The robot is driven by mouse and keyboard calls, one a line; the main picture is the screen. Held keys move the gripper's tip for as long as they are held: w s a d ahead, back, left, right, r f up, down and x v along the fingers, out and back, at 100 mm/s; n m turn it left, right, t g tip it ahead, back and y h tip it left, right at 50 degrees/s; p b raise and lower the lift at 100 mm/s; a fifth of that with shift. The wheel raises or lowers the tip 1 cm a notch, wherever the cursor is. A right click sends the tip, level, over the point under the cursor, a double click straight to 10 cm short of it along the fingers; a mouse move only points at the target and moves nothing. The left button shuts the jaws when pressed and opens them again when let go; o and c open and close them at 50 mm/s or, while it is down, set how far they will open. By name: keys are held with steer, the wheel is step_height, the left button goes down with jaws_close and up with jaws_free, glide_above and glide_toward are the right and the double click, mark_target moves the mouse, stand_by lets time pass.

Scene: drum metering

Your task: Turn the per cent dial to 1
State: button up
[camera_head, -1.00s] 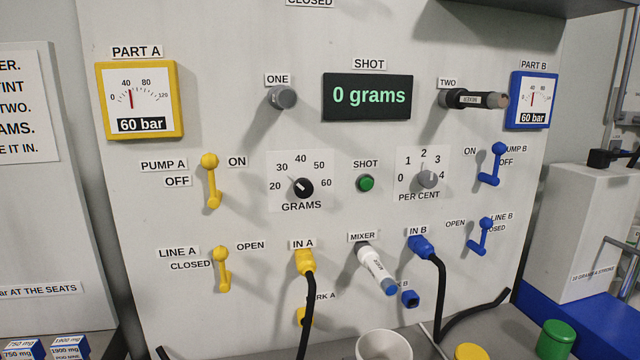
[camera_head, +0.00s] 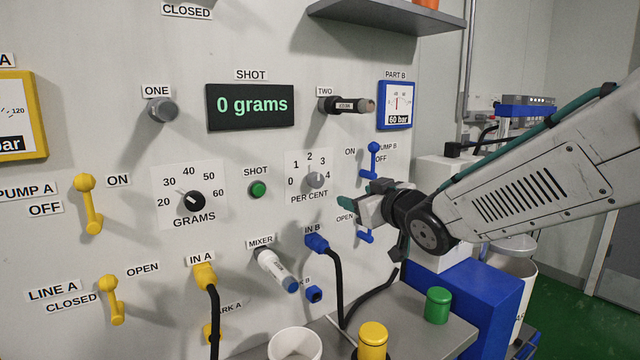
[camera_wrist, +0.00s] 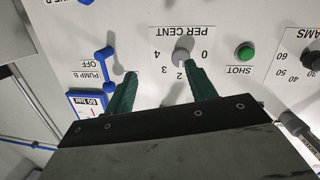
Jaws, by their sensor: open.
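The per cent dial (camera_head: 315,180) is a small grey knob on the panel, on a white plate marked 0 to 4. It also shows in the wrist view (camera_wrist: 182,56), upside down and just beyond my right-hand finger. I cannot make out clearly which number its pointer faces. My gripper (camera_head: 350,198) has green fingers and is in front of the panel, to the right of and slightly below the dial in the head view. In the wrist view my gripper (camera_wrist: 162,82) is open and empty, its fingers apart on either side of bare panel. No touch with the dial shows.
The blue pump B lever (camera_head: 372,162) and a partly hidden blue line B lever (camera_head: 364,237) are close to my gripper. The green shot button (camera_head: 258,189) and black grams dial (camera_head: 195,201) lie left. The tinting handle two (camera_head: 345,105) sticks out above. The display (camera_head: 250,105) reads 0 grams.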

mark_target(318, 181)
steer(key=w+a, duration=0.2)
steer(key=w+a+n+y, duration=0.1)
steer(key=w+a, duration=0.1)
steer(key=a, duration=0.1)
steer(key=w+a+r+y, duration=0.1)
steer(key=w+a, duration=0.2)
